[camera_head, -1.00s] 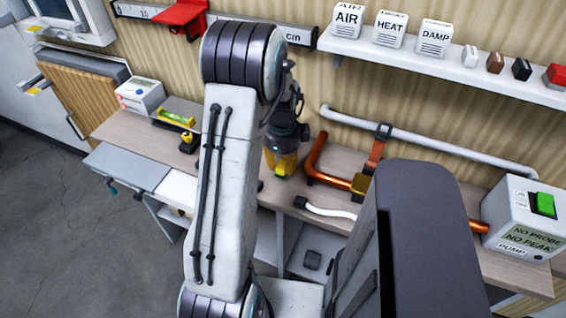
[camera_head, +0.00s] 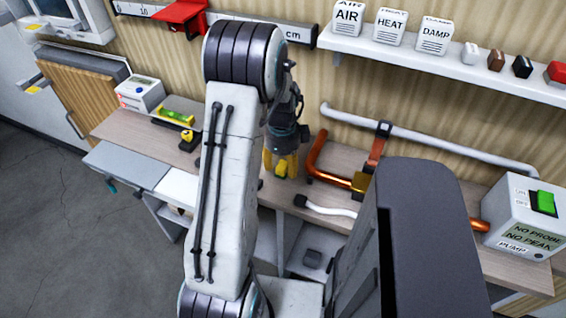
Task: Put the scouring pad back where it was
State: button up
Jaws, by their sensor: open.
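My gripper (camera_head: 281,164) points down over the workbench, behind my arm's white link. Its two yellow fingers are spread apart. A small bright yellow piece (camera_head: 281,168) shows between or just behind the fingers. It may be the scouring pad, but it is too small and partly covered to be sure. I cannot tell whether it rests on the bench or touches a finger. My arm link hides part of the bench to the left of the gripper.
Right of the gripper are a copper pipe (camera_head: 315,157) and a white hose (camera_head: 330,209). A pump box (camera_head: 520,215) stands far right. At left are a spirit level (camera_head: 177,117), a tape measure (camera_head: 189,140) and a white meter (camera_head: 139,93). A dark block (camera_head: 312,259) sits low down.

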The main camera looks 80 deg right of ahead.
aim_at(282, 165)
jog(key=shift+r, duration=0.1)
notch_tip(282, 165, up, 12)
jog(key=b, duration=0.3)
jog(key=w+a+r+n, duration=0.1)
jog(key=w+a+n, duration=0.35)
jog(key=w, duration=0.35)
jog(key=w+a+r+n, duration=0.2)
jog(key=w+a+n, duration=0.2)
jog(key=w+n, duration=0.3)
jog(key=w+a+n+t+h, duration=0.1)
jog(key=w+a+n, duration=0.7)
jog(key=a, duration=0.3)
jog(key=s+a+f+n+t+y, duration=0.1)
jog(key=s+a+n+t, duration=0.1)
jog(key=a+n, duration=1.7)
jog(key=shift+a+f, duration=0.2)
jog(key=shift+a, duration=0.7)
